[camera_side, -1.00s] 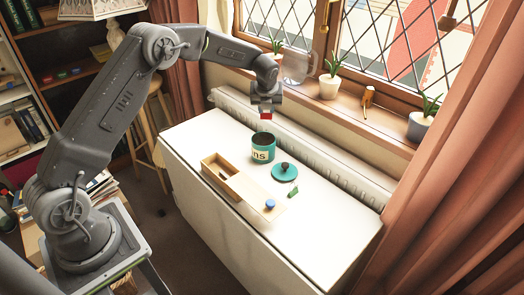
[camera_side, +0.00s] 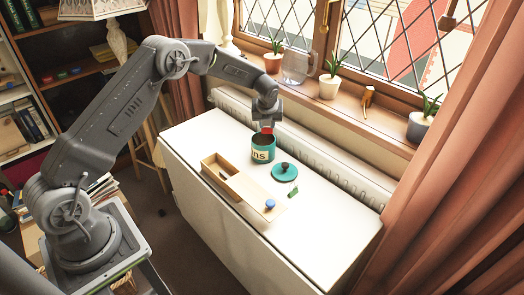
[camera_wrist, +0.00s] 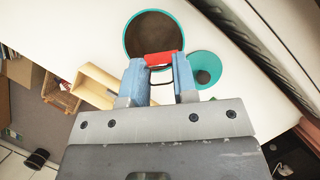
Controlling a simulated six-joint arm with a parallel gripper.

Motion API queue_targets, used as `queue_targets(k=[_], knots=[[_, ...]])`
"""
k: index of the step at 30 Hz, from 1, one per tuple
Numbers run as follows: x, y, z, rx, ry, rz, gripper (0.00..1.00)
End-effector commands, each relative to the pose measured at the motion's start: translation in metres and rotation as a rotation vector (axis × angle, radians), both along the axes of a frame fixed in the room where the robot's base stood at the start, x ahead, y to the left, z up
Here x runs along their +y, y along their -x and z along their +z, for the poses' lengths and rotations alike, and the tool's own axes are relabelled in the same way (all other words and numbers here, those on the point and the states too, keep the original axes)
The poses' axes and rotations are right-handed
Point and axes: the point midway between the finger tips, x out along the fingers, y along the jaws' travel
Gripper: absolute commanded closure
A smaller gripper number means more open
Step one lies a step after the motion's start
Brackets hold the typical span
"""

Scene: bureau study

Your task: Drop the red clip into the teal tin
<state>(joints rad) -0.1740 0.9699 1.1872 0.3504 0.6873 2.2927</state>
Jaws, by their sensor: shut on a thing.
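My gripper (camera_wrist: 160,78) is shut on the red clip (camera_wrist: 160,57), which spans between its blue fingertips in the wrist view. In the side view the red clip (camera_side: 267,130) shows just above the rim of the teal tin (camera_side: 263,153). The tin stands upright and open on the white table, with pale letters on its side. In the wrist view the open mouth of the tin (camera_wrist: 129,47) lies just beyond the fingertips, and the clip overlaps its near right edge. The tin's dark inside looks empty.
The teal lid (camera_side: 284,172) with a dark knob lies right of the tin. A wooden box (camera_side: 228,186) stands in front of it. A blue thing (camera_side: 270,204) and a green piece (camera_side: 293,192) lie nearby. A radiator (camera_side: 310,150) runs behind the white table (camera_side: 310,235).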

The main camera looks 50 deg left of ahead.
Motion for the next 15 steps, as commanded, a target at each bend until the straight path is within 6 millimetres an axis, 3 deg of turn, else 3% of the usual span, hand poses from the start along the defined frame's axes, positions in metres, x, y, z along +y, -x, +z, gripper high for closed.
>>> queue_targets(k=[9,15], knots=[[0.0001,0.0000,0.0004,0.000,0.000,0.000,0.45],[0.0000,0.0001,0.0004,0.000,0.000,0.000,0.44]])
